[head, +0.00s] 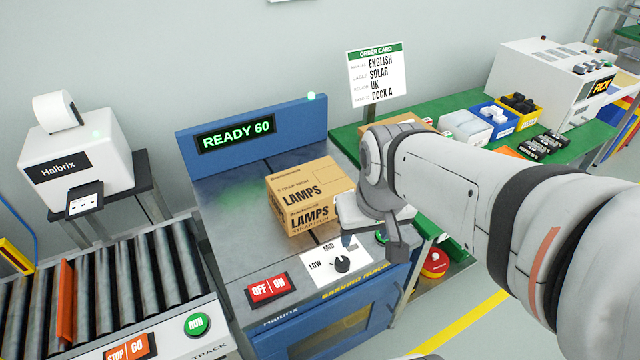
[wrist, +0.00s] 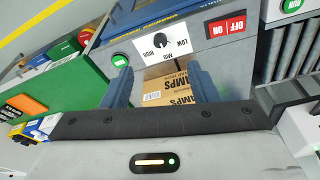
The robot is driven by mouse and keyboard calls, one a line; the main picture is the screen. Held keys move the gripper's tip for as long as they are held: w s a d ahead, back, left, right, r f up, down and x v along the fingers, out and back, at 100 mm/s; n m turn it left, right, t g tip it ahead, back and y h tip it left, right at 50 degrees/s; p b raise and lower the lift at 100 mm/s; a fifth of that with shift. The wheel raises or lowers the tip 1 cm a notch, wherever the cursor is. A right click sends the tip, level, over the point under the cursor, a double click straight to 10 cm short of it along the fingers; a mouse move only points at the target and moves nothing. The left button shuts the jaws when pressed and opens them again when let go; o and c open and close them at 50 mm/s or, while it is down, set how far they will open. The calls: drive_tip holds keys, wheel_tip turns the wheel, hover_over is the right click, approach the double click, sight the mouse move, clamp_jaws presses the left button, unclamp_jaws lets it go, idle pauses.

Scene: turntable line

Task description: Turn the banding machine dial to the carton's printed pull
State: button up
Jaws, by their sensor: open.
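The dial (head: 342,264) is a small black knob on a white plate on the banding machine's front top edge. LOW and MID show in the head view; my gripper hides the right side of the plate. The wrist view shows the dial (wrist: 164,42) with LOW, MID and HIGH around it; I cannot tell surely where its pointer stands. The carton (head: 306,197) sits on the machine top, printed LAMPS and STRAP HIGH. My gripper (head: 372,244) is open and empty, above and right of the dial. In the wrist view its fingers (wrist: 164,80) are apart, short of the dial.
A red OFF/ON switch (head: 268,290) is left of the dial, and a green button (head: 381,237) is right of it. The machine's display (head: 236,134) reads READY 60. A roller conveyor (head: 100,290) stands left, a green bench (head: 475,155) with bins right.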

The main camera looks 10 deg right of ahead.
drive_tip(key=shift+o, duration=0.3)
drive_tip(key=w+f+n+g+b, duration=0.1)
drive_tip(key=w+f+n+b, duration=0.1)
drive_tip(key=w+f, duration=0.6)
wheel_tip(320, 180, down, 3)
drive_tip(key=shift+w+d+r+g+b, duration=0.15)
drive_tip(key=shift+w+d+g+b, duration=0.15)
drive_tip(key=shift+b, duration=0.35)
drive_tip(key=n+g+b, duration=0.1)
drive_tip(key=b, duration=0.1)
hover_over(343, 262)
wheel_tip(343, 262, down, 9)
drive_tip(key=shift+r, duration=0.1)
wheel_tip(343, 262, down, 8)
drive_tip(key=shift+r, duration=0.15)
